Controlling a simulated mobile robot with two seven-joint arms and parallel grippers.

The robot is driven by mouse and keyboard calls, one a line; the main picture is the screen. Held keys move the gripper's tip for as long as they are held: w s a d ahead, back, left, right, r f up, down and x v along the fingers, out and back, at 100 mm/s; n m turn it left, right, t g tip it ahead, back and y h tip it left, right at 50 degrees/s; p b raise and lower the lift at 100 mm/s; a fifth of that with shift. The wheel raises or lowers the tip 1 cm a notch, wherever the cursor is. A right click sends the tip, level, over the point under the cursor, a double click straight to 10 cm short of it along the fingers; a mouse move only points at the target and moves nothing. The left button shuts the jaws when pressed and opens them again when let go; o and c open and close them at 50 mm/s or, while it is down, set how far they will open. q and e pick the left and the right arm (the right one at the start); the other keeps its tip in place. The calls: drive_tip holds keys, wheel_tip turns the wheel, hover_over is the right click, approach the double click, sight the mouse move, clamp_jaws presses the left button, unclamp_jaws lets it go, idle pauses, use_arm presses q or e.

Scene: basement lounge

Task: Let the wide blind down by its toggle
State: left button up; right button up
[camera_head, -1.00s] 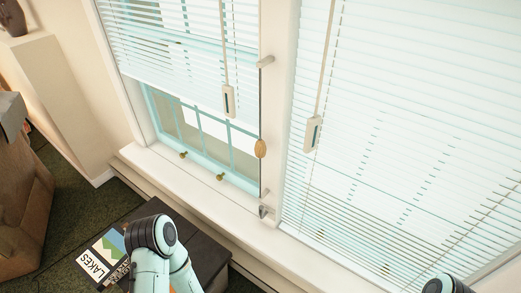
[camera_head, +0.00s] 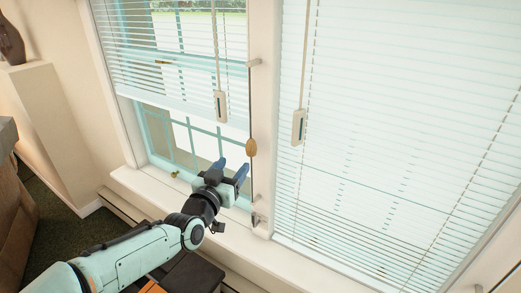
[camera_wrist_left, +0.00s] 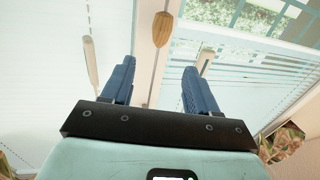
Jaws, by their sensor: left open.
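Two white slatted blinds hang side by side. The left blind (camera_head: 165,85) is partly raised; the right blind (camera_head: 400,110) hangs low over its window. A pale toggle with a dark slot (camera_head: 220,106) hangs at the left blind, and a similar toggle (camera_head: 298,127) at the right one. Both also show in the wrist view, the left blind's toggle (camera_wrist_left: 205,62) on the right and the other (camera_wrist_left: 90,62) on the left. My left gripper (camera_head: 231,167) is open and empty, below the left blind's toggle and apart from it. My right gripper is out of view.
A wooden cord pull (camera_head: 251,147) hangs by the post between the windows, close above my left gripper; it also shows in the wrist view (camera_wrist_left: 162,29). A hook (camera_head: 256,218) sits low on the post. The white sill (camera_head: 150,192) runs below. A dark low table (camera_head: 190,275) stands underneath.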

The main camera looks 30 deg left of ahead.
sight(249, 146)
use_arm(q)
drive_tip(key=w+p, duration=0.1)
drive_tip(key=w, duration=0.3)
drive_tip(key=w+a+p, duration=0.1)
drive_tip(key=w, duration=0.3)
drive_tip(key=w+p, duration=0.1)
drive_tip(key=w, duration=0.4)
drive_tip(key=shift+a+f, duration=0.1)
drive_tip(key=shift+a, duration=0.2)
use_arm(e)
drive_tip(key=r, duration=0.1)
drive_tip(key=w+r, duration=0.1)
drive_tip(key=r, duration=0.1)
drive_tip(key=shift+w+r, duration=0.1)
use_arm(q)
clamp_jaws()
